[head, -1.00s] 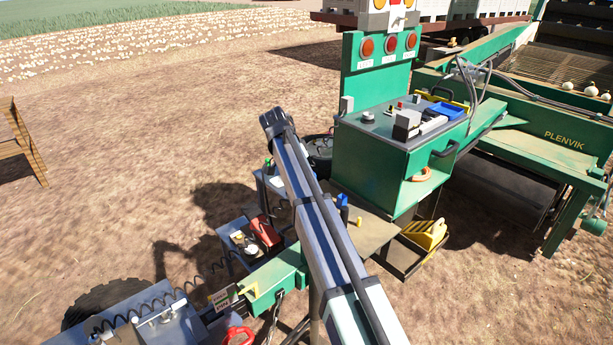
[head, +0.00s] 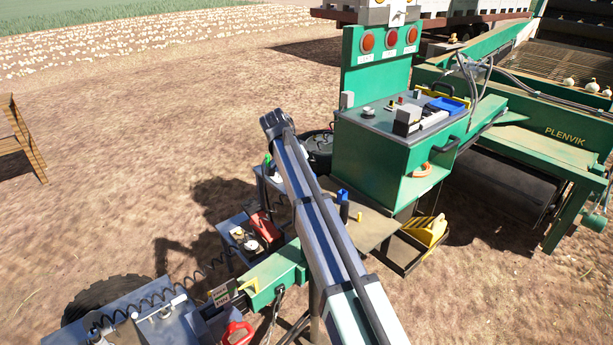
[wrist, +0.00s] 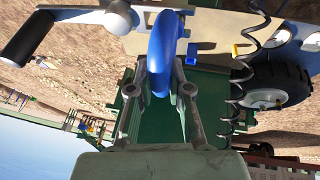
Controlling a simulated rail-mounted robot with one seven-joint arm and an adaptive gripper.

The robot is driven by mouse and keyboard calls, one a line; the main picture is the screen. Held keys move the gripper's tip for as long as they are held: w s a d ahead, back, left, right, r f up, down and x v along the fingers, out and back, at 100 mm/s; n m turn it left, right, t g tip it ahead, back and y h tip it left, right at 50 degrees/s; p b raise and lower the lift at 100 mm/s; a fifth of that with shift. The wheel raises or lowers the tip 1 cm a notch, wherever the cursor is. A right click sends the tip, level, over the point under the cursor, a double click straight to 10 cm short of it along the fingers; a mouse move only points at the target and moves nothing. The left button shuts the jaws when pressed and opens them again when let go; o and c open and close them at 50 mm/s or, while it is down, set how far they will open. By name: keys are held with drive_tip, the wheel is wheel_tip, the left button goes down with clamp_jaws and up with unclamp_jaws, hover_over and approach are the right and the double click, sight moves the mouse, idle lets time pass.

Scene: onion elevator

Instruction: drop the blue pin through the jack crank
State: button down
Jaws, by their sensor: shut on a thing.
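My gripper (wrist: 165,75) is in the wrist view, its two grey fingers shut on the blue pin (wrist: 164,40). The pin shows as a thick, curved blue shape between and beyond the fingertips; its lower end is hard to make out. The jack crank shows at the upper left of the wrist view as a black grip (wrist: 27,38) on a grey arm with a rounded end (wrist: 118,17). That end is left of the pin in the picture, with a visible gap. The pin hole cannot be made out. In the head view my arm hides the gripper and pin.
A tan plate (head: 375,232) carries a dark, blue-topped item (head: 343,204) and a small yellow piece (head: 360,216). The green cabinet (head: 385,160) stands behind it. A yellow wheel chock (head: 427,231) is to the right. A coiled cable (wrist: 237,90) and a wheel (wrist: 275,85) are right in the wrist view.

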idle(0.3)
drive_tip(key=c, duration=0.6)
unclamp_jaws()
drive_tip(key=shift+f, duration=0.1)
drive_tip(key=shift+r, duration=0.2)
drive_tip(key=shift+r+p, duration=1.6)
drive_tip(key=shift+r, duration=1.75)
